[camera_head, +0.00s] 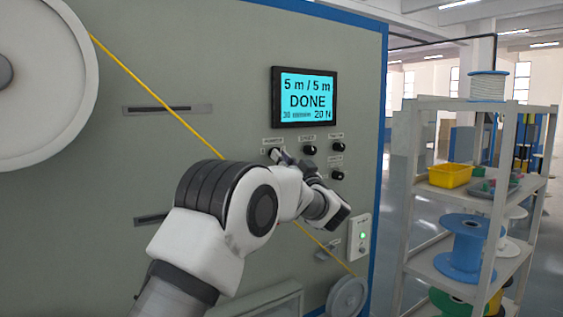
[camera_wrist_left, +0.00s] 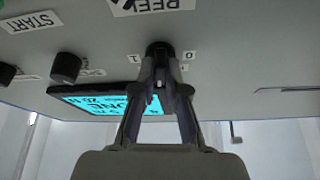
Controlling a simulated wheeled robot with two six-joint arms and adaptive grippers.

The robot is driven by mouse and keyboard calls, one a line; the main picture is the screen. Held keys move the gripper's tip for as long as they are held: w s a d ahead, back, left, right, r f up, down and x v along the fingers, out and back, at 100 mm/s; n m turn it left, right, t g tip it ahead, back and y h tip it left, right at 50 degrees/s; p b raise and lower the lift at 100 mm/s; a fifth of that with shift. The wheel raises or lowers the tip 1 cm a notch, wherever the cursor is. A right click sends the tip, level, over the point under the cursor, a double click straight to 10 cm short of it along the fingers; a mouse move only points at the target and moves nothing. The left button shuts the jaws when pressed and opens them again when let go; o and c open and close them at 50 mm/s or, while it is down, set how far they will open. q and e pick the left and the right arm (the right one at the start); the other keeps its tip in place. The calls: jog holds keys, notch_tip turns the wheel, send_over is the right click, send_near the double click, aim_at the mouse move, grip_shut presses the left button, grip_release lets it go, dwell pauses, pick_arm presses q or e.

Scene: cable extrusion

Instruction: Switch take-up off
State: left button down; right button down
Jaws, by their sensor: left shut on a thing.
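My left gripper (camera_head: 284,157) reaches the front panel below the display. In the left wrist view its fingers (camera_wrist_left: 161,82) are shut on a black rotary knob (camera_wrist_left: 159,48). The knob has marks 1 and 0 on either side, and the fingers partly cover it. A partly cropped label (camera_wrist_left: 150,4) above it seems to read "REEL". In the head view the knob (camera_head: 273,152) is the leftmost of several black knobs, and its label is too small to read. The display (camera_head: 305,97) reads "5 m / 5 m DONE" and "20 N". My right gripper is not in view.
Neighbouring knobs (camera_head: 310,149) sit close to the right. A box with a green light (camera_head: 359,237) is lower right. A yellow cable (camera_head: 140,83) runs diagonally from a large white reel (camera_head: 45,80), passing behind my arm. A shelf (camera_head: 480,195) with spools stands right.

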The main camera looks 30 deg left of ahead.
pick_arm(q)
jog(key=n+g, duration=0.2)
jog(key=n, duration=0.3)
jog(key=n+g+p, duration=0.1)
jog(key=n+g, duration=0.2)
jog(key=n, duration=0.2)
jog(key=n+g+p, duration=0.1)
jog(key=n+g, duration=0.1)
jog(key=n, duration=0.3)
jog(key=shift+w+d+g+y, duration=0.1)
jog(key=shift+w+g+y, duration=0.2)
jog(key=shift+y, duration=0.1)
jog(key=shift+n, duration=0.3)
jog(key=c, duration=1.2)
grip_release()
jog(key=v, duration=1.2)
